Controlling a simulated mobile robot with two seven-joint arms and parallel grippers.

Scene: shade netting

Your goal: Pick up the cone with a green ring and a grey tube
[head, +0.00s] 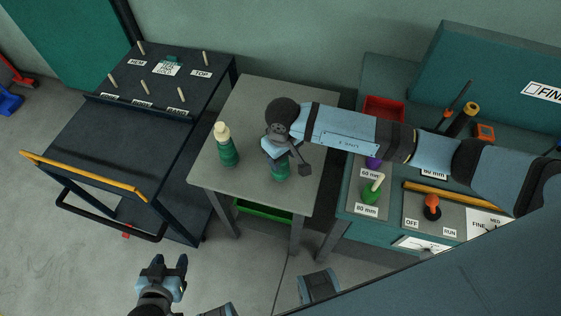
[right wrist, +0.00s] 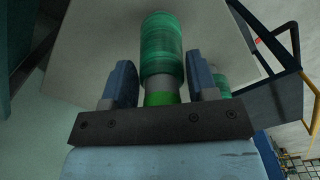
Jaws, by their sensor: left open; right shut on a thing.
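A green cone (head: 280,171) is under my right gripper (head: 277,150) at the middle of the small grey table (head: 240,95). In the right wrist view this cone (right wrist: 162,48) has a grey tube and a bright green ring at the end nearest the palm. My right gripper (right wrist: 162,84) is shut on that end, one finger on each side. I cannot tell whether the cone touches the table. A second green cone (head: 228,150) with a cream top stands upright to the left; its body partly shows behind a finger (right wrist: 222,86). My left gripper (head: 170,271) is open and empty over the floor.
A dark cart (head: 100,140) with several pegs and a yellow handle (head: 85,176) stands left of the table. The teal workbench (head: 350,222) at right bears a red bin (head: 384,108), a cream-tipped peg (head: 373,190) and an orange-knobbed switch (head: 432,205). A green tray (head: 262,210) is under the table.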

